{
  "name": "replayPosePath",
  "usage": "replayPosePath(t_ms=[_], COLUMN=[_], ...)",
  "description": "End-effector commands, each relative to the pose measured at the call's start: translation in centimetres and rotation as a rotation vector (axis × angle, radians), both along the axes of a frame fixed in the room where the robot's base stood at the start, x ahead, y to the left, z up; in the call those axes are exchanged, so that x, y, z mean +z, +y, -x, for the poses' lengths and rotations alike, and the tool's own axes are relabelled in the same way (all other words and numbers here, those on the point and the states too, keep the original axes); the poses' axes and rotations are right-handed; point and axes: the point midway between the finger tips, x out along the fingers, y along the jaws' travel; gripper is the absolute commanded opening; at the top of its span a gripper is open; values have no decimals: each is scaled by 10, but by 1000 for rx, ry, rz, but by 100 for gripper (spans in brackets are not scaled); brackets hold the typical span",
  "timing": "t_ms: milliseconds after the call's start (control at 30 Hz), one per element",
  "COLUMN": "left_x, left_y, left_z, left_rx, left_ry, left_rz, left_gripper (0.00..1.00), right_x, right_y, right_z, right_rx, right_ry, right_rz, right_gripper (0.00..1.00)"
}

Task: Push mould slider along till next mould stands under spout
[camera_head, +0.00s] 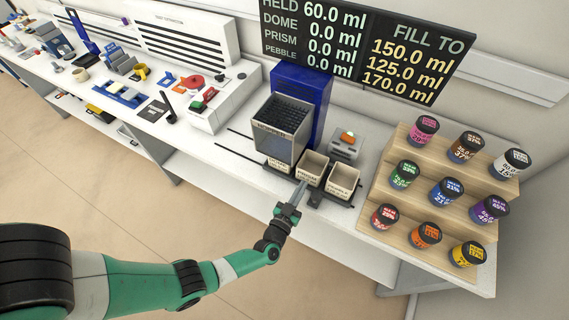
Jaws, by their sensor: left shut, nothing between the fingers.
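The mould slider (316,194) is a dark strip on the bench, carrying cream box-shaped moulds. One mould (312,167) stands just right of the dispenser, and another mould (343,181) is farther right. The dispenser (281,131) is a grey hopper full of dark grains in front of a blue column. Its spout and anything right under it are hidden from this angle. My left gripper (299,190) is shut and empty, its tips at the front of the slider close to the nearer mould; I cannot tell whether they touch. My right gripper is out of view.
A stepped wooden rack (440,190) with several coloured jars stands at the right. A small grey device with an orange top (346,142) sits behind the moulds. The display board (365,45) hangs above. Dark rails (236,136) run left of the dispenser, with clear bench around them.

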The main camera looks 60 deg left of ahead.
Motion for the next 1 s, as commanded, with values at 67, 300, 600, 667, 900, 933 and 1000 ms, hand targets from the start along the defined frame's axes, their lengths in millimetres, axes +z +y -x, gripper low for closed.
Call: replayPosePath(t_ms=[67, 300, 600, 667, 900, 933, 1000], left_x=[6, 14, 21, 21, 19, 19, 19], left_y=[-5, -24, -45, -46, -47, -47, -47], left_z=[7, 35, 68, 72, 74, 74, 74], left_rx=[-3, -4, -4, -2, 0, 0, 0], left_ry=[3, 3, 3, 2, 1, 1, 1], left_rz=[1, 1, 1, 0, 0, 0, 1], left_gripper=[0, 0, 0, 0, 0, 0, 0], right_x=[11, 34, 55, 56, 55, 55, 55], right_y=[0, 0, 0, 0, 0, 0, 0], right_z=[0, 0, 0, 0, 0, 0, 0], right_rx=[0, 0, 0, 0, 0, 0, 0], right_ry=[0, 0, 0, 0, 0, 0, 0], right_rz=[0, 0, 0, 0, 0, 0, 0], right_gripper=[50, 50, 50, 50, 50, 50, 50])
